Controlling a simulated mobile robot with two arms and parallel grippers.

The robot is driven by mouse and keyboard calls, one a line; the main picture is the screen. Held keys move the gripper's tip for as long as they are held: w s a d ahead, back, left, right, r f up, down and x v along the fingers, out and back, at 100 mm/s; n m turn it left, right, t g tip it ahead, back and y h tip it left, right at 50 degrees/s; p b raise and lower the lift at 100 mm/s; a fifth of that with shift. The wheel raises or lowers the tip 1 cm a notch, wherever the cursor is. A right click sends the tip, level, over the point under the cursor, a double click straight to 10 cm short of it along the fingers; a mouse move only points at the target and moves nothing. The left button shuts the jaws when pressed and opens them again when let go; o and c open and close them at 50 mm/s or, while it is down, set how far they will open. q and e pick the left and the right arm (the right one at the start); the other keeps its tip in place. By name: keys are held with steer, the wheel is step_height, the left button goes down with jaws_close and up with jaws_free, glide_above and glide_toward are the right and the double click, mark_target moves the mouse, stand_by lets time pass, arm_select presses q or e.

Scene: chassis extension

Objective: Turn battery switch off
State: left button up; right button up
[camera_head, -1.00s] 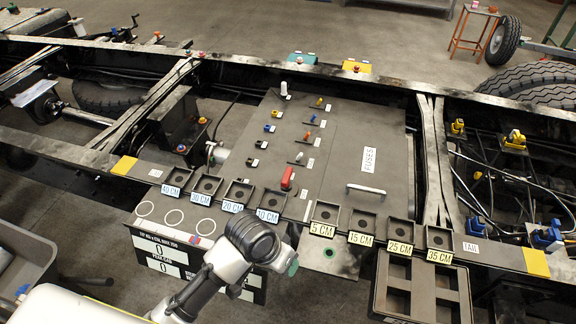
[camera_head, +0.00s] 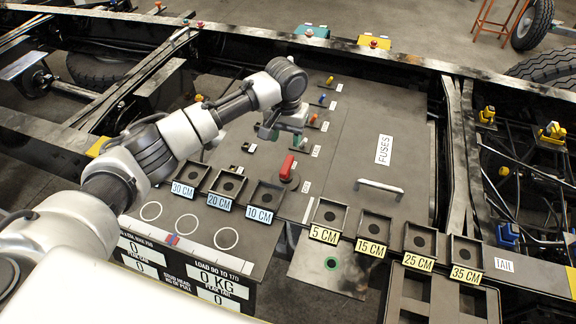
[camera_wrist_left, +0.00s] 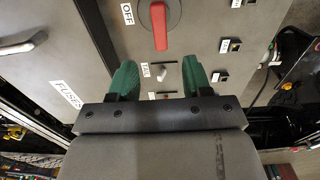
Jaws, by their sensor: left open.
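The battery switch is a red handle (camera_head: 287,167) on the dark fuse panel (camera_head: 340,145). In the left wrist view the red handle (camera_wrist_left: 160,25) sits on a round grey base at the top, with an OFF label (camera_wrist_left: 127,14) beside it. My left gripper (camera_head: 282,130) is above the panel, just behind the red handle in the head view. Its green fingertips (camera_wrist_left: 158,78) are apart, with no object held between them. The red handle lies beyond the fingertips and appears apart from them. My right gripper is not in view.
A metal grab handle (camera_head: 380,187) is on the right of the panel. Square labelled trays (camera_head: 327,215) line the front edge. My left arm hides the panel's left part.

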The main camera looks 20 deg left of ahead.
mark_target(286, 165)
arm_select(q)
step_height(286, 165, down, 9)
steer(key=shift+f+p, duration=0.1)
steer(key=shift+p, duration=0.7)
steer(key=shift+f, duration=0.75)
steer(key=shift+c, duration=0.5)
jaws_close()
